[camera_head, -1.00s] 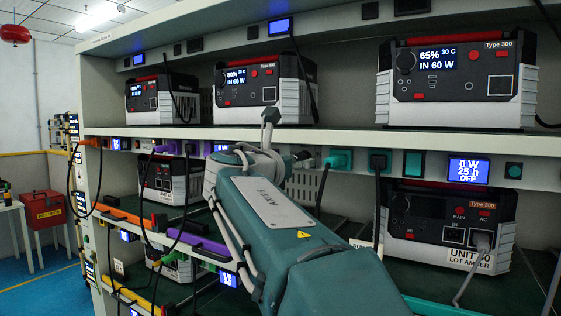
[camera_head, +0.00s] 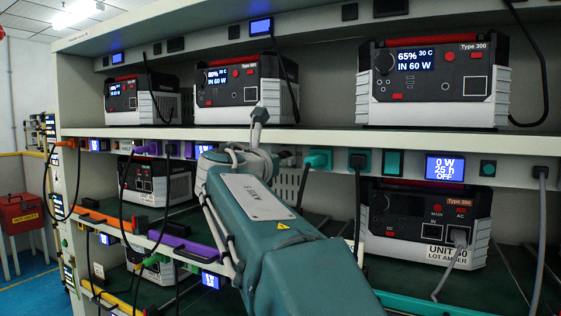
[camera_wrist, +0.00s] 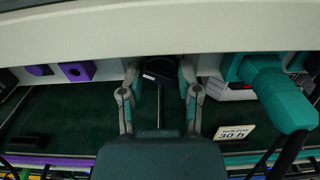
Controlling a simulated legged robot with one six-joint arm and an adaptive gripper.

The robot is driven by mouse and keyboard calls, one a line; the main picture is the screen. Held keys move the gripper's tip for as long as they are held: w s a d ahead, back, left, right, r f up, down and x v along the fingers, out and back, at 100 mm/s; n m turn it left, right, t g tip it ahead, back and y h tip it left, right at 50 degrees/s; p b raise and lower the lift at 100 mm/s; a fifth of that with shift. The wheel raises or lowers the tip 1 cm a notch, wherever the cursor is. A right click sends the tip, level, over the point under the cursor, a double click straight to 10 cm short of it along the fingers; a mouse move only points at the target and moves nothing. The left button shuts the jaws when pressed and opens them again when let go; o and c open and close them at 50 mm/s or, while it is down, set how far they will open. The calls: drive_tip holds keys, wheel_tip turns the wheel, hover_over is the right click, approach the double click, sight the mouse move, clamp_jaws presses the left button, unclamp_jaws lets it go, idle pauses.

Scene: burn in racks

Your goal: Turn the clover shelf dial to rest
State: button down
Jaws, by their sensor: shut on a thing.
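In the wrist view my gripper (camera_wrist: 160,74) is at the underside of the pale shelf edge. Its two grey fingers are closed on a small dark knob-like thing (camera_wrist: 160,70), which I take for the shelf dial. Its markings and pointer cannot be read, so its setting is not visible. In the head view my arm reaches to the front lip of the middle shelf (camera_head: 330,142). My fingertips and the dial are hidden there behind my own wrist.
A teal plug (camera_wrist: 270,88) with a cable stands right of my gripper, and a purple socket (camera_wrist: 76,71) is to the left. A display (camera_head: 445,168) reads 0 W, 25 h, OFF. Power units (camera_head: 433,88) fill the shelves. Cables hang before the rack.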

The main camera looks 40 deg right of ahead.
drive_tip(key=shift+m, duration=0.3)
drive_tip(key=m, duration=0.5)
drive_tip(key=shift+w+m, duration=0.1)
drive_tip(key=shift+m, duration=0.2)
drive_tip(key=m, duration=0.5)
drive_tip(key=shift+m, duration=0.3)
drive_tip(key=shift+c, duration=1.5)
unclamp_jaws()
drive_tip(key=shift+a, duration=0.15)
drive_tip(key=v, duration=0.8)
